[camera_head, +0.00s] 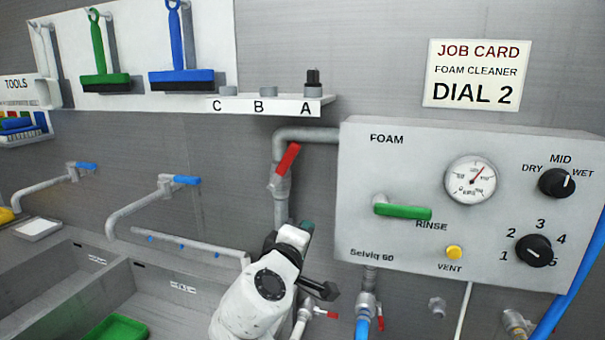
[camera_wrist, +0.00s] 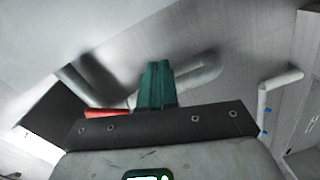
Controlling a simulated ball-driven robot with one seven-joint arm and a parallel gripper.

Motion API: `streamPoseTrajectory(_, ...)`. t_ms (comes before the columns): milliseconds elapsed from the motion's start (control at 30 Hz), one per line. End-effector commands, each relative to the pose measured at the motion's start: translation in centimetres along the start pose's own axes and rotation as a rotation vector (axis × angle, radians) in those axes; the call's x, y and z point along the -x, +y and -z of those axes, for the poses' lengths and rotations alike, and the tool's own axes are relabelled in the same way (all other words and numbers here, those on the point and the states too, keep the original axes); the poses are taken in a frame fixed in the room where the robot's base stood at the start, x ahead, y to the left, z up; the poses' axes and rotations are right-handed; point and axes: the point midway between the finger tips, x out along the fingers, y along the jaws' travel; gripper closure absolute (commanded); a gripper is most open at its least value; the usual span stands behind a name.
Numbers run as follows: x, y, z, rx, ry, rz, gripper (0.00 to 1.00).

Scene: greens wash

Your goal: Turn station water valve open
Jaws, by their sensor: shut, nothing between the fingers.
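A red lever valve (camera_head: 287,160) sits on the vertical grey pipe (camera_head: 281,208) left of the foam box. Its handle slants up and slightly right, at a small angle to the pipe. My gripper (camera_head: 306,228) is below the lever, near the lower part of the pipe. Its green fingers (camera_wrist: 157,84) are shut with nothing between them. In the wrist view, a red handle (camera_wrist: 106,113) shows left of the fingers, partly hidden by my gripper's body. I cannot tell whether the fingers touch the pipe.
The foam box (camera_head: 360,145) has a green rinse lever (camera_head: 403,211), a gauge and dials. A shelf (camera_head: 270,103) is above the red lever. Sinks and faucets (camera_head: 140,205) are at left.

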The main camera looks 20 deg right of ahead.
Motion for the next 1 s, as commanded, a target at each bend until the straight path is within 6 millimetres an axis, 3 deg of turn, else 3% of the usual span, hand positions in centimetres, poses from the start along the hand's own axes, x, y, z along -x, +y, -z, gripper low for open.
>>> streamPoseTrajectory(33,-0.4,-1.0,-1.3,-0.153,0.018,0.041,1.00)
streamPoseTrajectory(200,-1.0,-2.4,-3.5,-0.675,0.074,0.175,1.00)
streamPoseTrajectory(467,-0.8,-2.2,-5.1,-1.377,0.138,0.360,1.00)
streamPoseTrajectory(767,0.8,1.5,-5.5,-2.174,0.231,0.639,1.00)
streamPoseTrajectory(1000,3.4,6.3,-6.2,-2.777,0.293,1.026,1.00)
